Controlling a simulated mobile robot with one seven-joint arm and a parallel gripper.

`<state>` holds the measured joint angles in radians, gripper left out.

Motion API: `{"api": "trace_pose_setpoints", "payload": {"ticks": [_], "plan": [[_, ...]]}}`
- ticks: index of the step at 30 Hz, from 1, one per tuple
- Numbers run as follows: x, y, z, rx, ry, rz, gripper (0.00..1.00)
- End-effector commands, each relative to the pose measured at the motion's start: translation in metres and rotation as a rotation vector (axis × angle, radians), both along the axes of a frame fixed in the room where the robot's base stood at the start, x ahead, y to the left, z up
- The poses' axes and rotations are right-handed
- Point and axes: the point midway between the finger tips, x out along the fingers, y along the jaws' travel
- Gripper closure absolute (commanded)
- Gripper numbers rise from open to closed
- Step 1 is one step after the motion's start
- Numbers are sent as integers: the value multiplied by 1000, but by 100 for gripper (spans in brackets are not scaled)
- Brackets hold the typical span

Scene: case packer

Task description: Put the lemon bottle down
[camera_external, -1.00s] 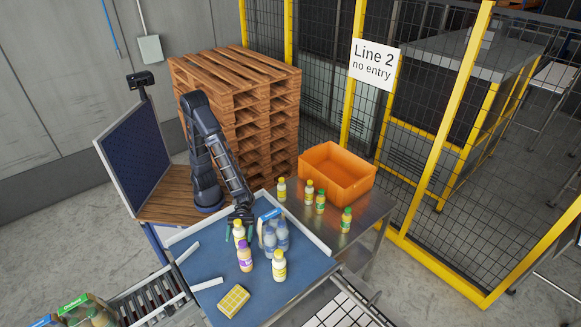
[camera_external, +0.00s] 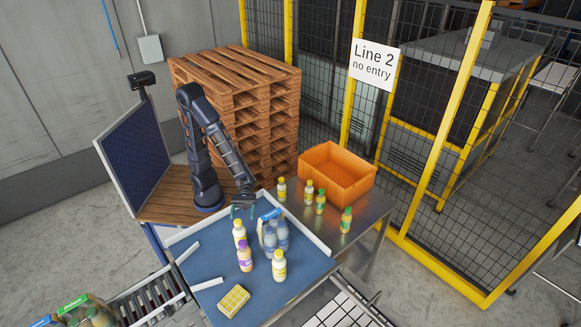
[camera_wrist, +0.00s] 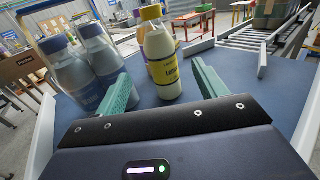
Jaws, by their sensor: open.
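The lemon bottle (camera_external: 239,233), pale yellow with a yellow cap, stands upright on the blue table top. In the wrist view the lemon bottle (camera_wrist: 161,58) stands just ahead of the fingers, its label partly readable. My gripper (camera_external: 243,211) is open and empty, above and behind the bottle on the side of my base. In the wrist view its two green fingers (camera_wrist: 164,90) are spread wide, with a gap between them and the bottle.
A pack of bluish bottles (camera_external: 276,236) stands right of the lemon bottle, close to one finger. A purple-labelled bottle (camera_external: 245,258), another yellow-capped bottle (camera_external: 279,267) and a yellow block (camera_external: 233,301) are nearer the front. An orange crate (camera_external: 346,187) and several bottles occupy the steel side table.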

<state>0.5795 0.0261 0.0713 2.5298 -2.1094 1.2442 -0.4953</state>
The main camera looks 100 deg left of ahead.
Motion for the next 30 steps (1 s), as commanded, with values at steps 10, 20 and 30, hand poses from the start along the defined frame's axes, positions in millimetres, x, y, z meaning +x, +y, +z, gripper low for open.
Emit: {"api": "trace_pose_setpoints", "payload": {"ticks": [10, 20, 30], "plan": [[-24, 27, 14, 101, -188, -109, 29], [-73, 110, 14, 436, -671, -366, 29], [-95, 228, 0, 916, -1129, -636, 29]]}}
